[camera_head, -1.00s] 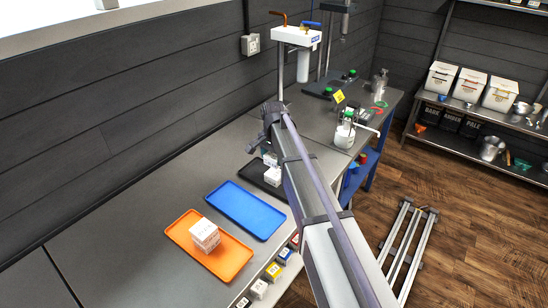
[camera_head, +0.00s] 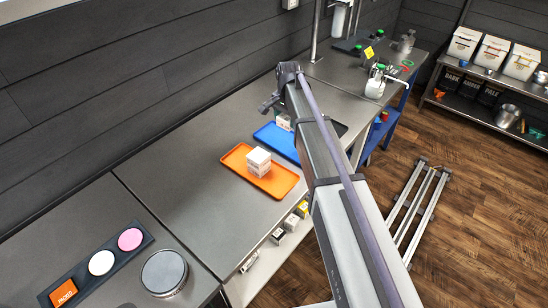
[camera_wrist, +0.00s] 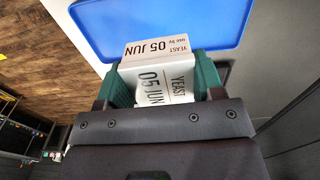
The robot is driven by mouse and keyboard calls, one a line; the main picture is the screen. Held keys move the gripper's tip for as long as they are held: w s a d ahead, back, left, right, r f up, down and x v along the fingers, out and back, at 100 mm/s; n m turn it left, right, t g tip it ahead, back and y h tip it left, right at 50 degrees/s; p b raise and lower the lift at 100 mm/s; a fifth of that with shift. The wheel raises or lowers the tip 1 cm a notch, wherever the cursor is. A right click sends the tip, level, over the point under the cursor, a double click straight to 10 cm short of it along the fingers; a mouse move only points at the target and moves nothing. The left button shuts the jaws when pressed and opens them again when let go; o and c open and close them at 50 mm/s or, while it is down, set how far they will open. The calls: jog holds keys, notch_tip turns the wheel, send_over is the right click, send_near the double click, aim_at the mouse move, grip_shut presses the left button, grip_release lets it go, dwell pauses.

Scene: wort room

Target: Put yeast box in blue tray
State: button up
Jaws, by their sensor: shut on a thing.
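A white yeast box (camera_wrist: 155,86) with dark "YEAST 05 JUN" lettering sits between the green fingers of my gripper (camera_wrist: 163,78) in the wrist view. The gripper is shut on it. The blue tray (camera_wrist: 90,30) shows beyond the box in that view. In the head view the blue tray (camera_head: 272,138) lies on the steel counter, partly hidden by my arm. The held box (camera_head: 283,122) shows there as a small white shape at the tray's far side, beside my arm. I cannot tell whether it touches the tray.
An orange tray (camera_head: 233,161) holding stacked white boxes (camera_head: 258,160) lies nearer than the blue tray. A black tray (camera_head: 340,129) is mostly hidden behind my arm. Small boxes (camera_head: 290,221) sit below the counter's front edge. The counter left of the orange tray is clear.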

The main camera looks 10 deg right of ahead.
jog(key=b, duration=0.7)
send_over(288, 145)
notch_tip(288, 145, down, 7)
jog(key=shift+f, duration=0.1)
notch_tip(288, 145, down, 4)
jog(key=b, duration=0.3)
jog(key=shift+b, duration=0.3)
jog(key=shift+r+p, duration=0.3)
jog(key=shift+r, duration=0.15)
jog(key=shift+f, duration=0.25)
jog(key=o, duration=0.9)
jog(key=shift+r, duration=0.1)
jog(key=shift+o, duration=0.2)
